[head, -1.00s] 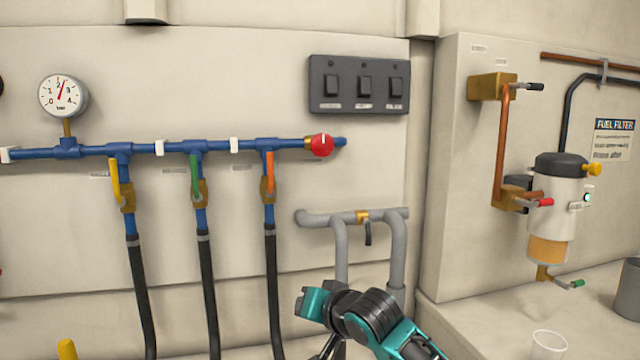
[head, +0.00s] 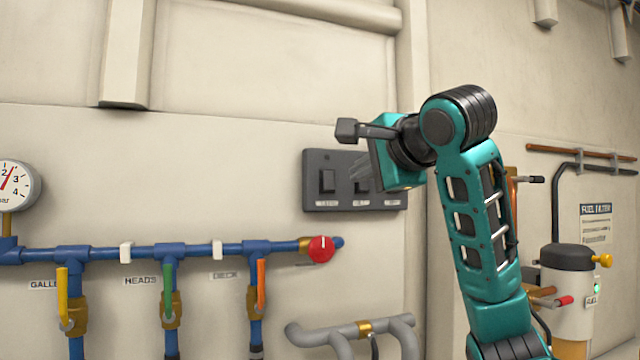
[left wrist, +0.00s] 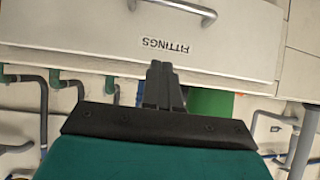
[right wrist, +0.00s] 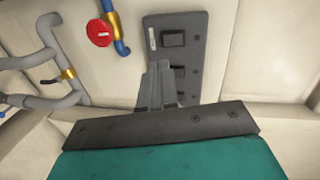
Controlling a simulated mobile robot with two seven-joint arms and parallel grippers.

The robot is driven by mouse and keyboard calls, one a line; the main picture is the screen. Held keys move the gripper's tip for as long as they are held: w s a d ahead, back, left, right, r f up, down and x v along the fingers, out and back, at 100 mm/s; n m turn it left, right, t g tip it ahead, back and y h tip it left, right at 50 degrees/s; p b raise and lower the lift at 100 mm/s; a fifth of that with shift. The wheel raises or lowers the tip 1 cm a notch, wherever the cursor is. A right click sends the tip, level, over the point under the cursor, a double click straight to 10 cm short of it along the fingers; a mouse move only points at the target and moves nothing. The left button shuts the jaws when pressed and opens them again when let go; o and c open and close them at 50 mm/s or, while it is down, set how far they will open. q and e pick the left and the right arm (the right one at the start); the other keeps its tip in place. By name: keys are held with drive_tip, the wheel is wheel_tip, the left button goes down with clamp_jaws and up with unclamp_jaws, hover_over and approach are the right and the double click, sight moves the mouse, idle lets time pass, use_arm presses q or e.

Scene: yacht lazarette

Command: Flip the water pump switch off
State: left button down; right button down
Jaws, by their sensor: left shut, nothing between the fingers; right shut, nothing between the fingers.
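The dark grey switch panel (head: 312,178) is on the wall in the head view. Its left rocker switch (head: 328,181) is clear, the middle one is partly covered, and the right one is hidden behind my right gripper. The labels are too small to read, so I cannot tell which is the water pump switch. My right gripper (head: 348,130) is shut and empty, in front of the panel near its top edge. In the right wrist view the fingers (right wrist: 160,68) overlap the panel (right wrist: 193,50) beside a switch (right wrist: 173,39). My left gripper (left wrist: 160,68) is shut and empty, away from the panel.
Below the panel runs a blue pipe (head: 205,251) with a red knob (head: 320,249) and several valve levers. A pressure gauge (head: 14,186) is at left. A fuel filter (head: 567,290) is at right. A FITTINGS drawer (left wrist: 90,30) faces my left gripper.

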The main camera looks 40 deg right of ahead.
drive_tip(key=shift+s+d+r+m, duration=0.3)
drive_tip(key=shift+s+r+m, duration=0.2)
drive_tip(key=shift+s+r, duration=0.3)
drive_tip(key=shift+w, duration=0.1)
drive_tip(key=p, duration=0.2)
approach(329, 186)
drive_tip(key=x, duration=0.5)
drive_tip(key=shift+w+d+r, duration=0.1)
drive_tip(key=shift+w+d, duration=0.05)
drive_tip(key=shift+w, duration=0.1)
drive_tip(key=shift+w+d+f, duration=0.15)
drive_tip(key=shift+w+f, duration=0.05)
drive_tip(key=shift+w, duration=0.45)
drive_tip(key=shift+f, duration=0.1)
